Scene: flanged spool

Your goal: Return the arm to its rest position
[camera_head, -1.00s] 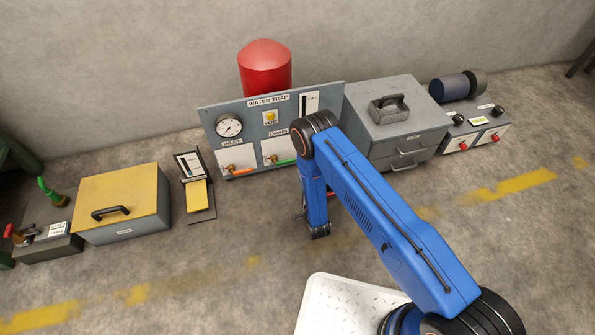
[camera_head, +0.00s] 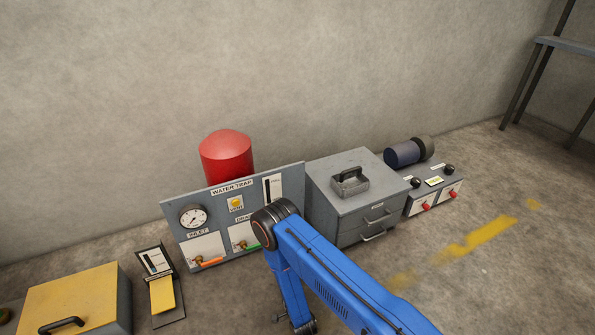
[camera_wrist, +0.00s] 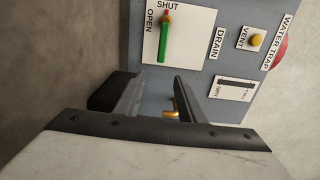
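My gripper (camera_wrist: 153,78) is open in the wrist view, with a gap between its two dark fingers. Nothing is clearly held; a small brass piece (camera_wrist: 172,107) shows behind the right finger, and its depth is hard to judge. The wrist view faces the grey water trap panel (camera_wrist: 200,65), with the green drain handle (camera_wrist: 164,38) beside the SHUT and OPEN marks. In the head view my blue arm is bent, its elbow in front of the panel (camera_head: 299,181). The lower forearm hangs to the bottom edge, and the fingers cannot be made out there.
A red tank (camera_head: 226,158) stands behind the panel. A grey drawer cabinet (camera_head: 340,200) and a control box (camera_head: 436,183) stand to its right. A gauge stand (camera_head: 158,273) and a yellow-topped box (camera_head: 75,300) are to its left.

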